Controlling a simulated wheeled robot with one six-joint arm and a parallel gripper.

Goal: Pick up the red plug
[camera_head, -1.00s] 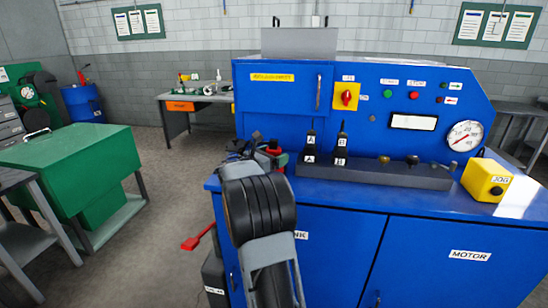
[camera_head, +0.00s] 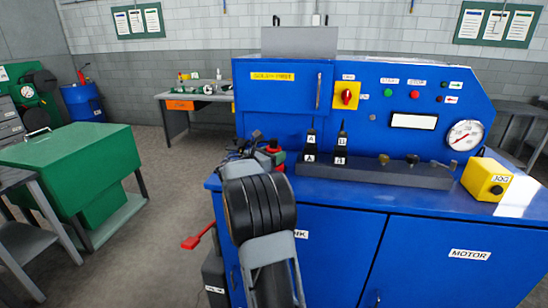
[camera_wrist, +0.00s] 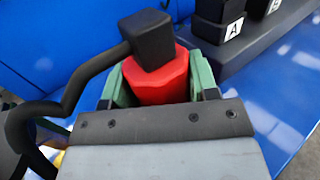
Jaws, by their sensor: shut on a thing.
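The red plug (camera_wrist: 157,86) is between the green fingers of my gripper (camera_wrist: 160,78) in the wrist view. The fingers are shut on its sides. A black block (camera_wrist: 148,36) covers part of the plug's top, and a black cable (camera_wrist: 88,72) runs from it to the lower left. In the head view the plug (camera_head: 273,146) shows small and red above the blue bench's left end, with my gripper (camera_head: 276,156) around it. The plug's lower part is hidden, and I cannot tell whether it touches anything below.
Two black blocks marked A (camera_head: 310,157) and B (camera_head: 340,160) stand on a dark strip (camera_head: 400,179) right of my gripper. A yellow box (camera_head: 487,179) sits farther right. The blue bench top (camera_head: 400,198) is clear at the front. A red lever (camera_head: 197,239) sticks out left.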

